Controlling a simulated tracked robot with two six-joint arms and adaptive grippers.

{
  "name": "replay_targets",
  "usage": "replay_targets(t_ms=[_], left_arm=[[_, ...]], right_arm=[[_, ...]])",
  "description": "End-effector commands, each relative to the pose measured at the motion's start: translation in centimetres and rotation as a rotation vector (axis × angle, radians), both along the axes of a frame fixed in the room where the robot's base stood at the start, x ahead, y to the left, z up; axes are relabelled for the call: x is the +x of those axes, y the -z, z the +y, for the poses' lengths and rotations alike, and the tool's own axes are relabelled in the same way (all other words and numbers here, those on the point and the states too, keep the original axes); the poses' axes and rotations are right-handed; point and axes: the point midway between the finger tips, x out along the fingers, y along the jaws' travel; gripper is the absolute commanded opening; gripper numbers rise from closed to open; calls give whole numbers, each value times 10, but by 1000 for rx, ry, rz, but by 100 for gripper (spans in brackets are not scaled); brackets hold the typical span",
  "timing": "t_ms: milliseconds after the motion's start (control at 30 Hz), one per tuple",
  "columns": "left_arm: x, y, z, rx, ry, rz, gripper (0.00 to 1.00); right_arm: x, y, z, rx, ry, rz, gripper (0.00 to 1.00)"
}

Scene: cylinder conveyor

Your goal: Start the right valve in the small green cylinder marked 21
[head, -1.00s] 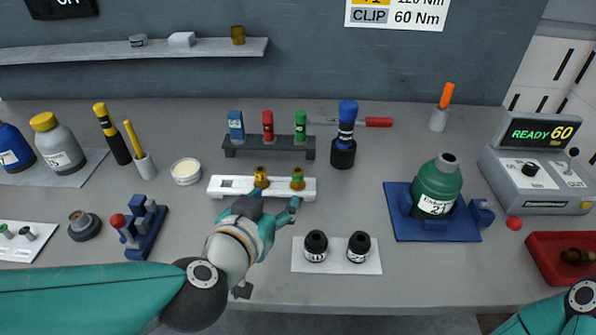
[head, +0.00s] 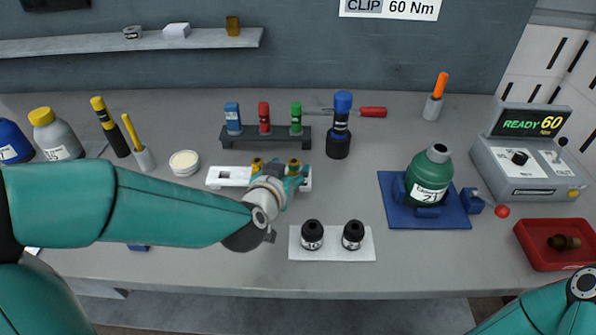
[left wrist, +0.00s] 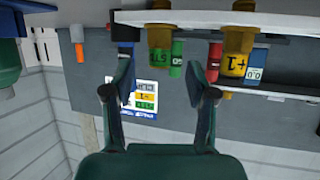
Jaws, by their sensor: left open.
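The green cylinder (head: 429,172), marked 21, stands upright in a blue cradle (head: 398,219) right of centre. It has a grey neck on top. A white rack (head: 232,177) holds two brass valves, a left one (head: 257,163) and a right one (head: 293,164). In the left wrist view, which looks upside down, the right valve (left wrist: 160,45) has a green band and the left valve (left wrist: 237,45) a yellow one. My left gripper (head: 285,176) is open at the rack's right half. Its spread fingers (left wrist: 160,90) show below the green-banded valve. My right gripper is out of view.
Two black-capped bottles (head: 333,235) stand on a white mat just in front. A dark rack (head: 233,141) with blue, red and green items and a blue-topped tool (head: 339,125) stand behind. A red tray (head: 536,250) and a READY 60 console (head: 520,165) are at right.

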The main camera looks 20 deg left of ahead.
Motion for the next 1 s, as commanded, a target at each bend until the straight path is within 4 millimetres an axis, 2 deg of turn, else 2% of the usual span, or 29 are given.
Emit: replay_targets(t_ms=[200,300,567,900,1000], left_arm=[[29,14,0,1,-1,2,57],[37,17,0,-1,-1,1,57],[39,18,0,0,0,0,57],[38,17,0,0,0,0,0],[38,17,0,0,0,0,0]], right_arm=[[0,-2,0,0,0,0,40],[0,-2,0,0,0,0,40],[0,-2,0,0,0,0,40],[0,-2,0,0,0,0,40],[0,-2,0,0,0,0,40]])
